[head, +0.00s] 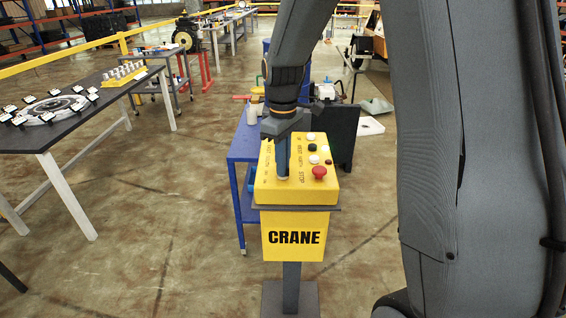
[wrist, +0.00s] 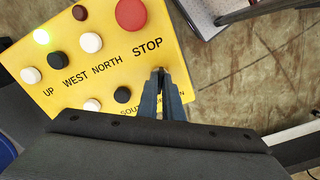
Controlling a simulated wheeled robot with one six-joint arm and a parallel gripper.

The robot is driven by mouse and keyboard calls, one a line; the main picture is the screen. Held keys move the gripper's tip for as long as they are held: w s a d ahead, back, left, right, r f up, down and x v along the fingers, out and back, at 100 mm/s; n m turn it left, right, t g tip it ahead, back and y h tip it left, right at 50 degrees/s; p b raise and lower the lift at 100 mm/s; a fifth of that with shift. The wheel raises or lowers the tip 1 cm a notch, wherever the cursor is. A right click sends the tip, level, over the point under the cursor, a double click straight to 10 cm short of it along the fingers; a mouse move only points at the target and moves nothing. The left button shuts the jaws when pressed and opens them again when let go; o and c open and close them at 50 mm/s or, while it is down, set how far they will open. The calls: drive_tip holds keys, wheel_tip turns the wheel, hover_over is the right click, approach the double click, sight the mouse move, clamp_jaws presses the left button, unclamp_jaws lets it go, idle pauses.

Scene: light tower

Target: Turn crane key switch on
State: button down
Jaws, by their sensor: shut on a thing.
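The yellow crane control box (head: 297,232) stands on a grey post, with "CRANE" on its front. My gripper (head: 283,176) points down onto the left part of its top panel. In the wrist view my gripper (wrist: 161,78) has its fingers closed together on the crane key switch beside the word STOP. The key is mostly hidden between the fingertips; its turn angle cannot be told.
White and black push buttons lie around the fingers, including a black one (wrist: 123,94). A blue cart (head: 243,150) stands behind the box. A dark table (head: 70,125) with parts is at the left. The floor between is open.

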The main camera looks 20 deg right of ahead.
idle(0.4)
drive_tip(key=c, duration=1.9)
unclamp_jaws()
drive_tip(key=shift+r+b, duration=1.05)
drive_tip(key=shift+r, duration=2.9)
